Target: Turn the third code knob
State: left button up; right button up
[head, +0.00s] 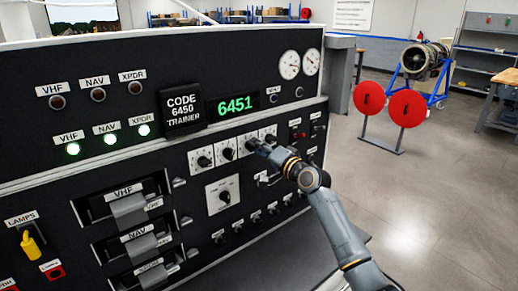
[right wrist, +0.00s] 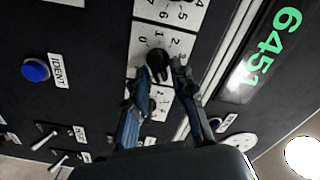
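A row of code knobs on white dial plates runs across the black panel (head: 95,170). The first knob (head: 204,161) and second knob (head: 228,154) show at the left of the row. In the right wrist view the black third code knob (right wrist: 157,62) sits between the fingertips of my right gripper (right wrist: 160,70), with no clear gap on either side. In the head view my right gripper (head: 258,148) reaches the panel and hides this knob. The green display (head: 235,106) reads 6451. My left gripper is not in view.
A larger selector knob (head: 224,196) sits below the row. The fourth code knob (head: 269,139) is close beside my gripper. Toggle switches and a blue IDENT button (right wrist: 35,70) are nearby. Open floor (head: 430,200) lies right of the panel.

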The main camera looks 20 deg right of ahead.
jog(key=shift+o, duration=0.3)
jog(key=v, duration=1.2)
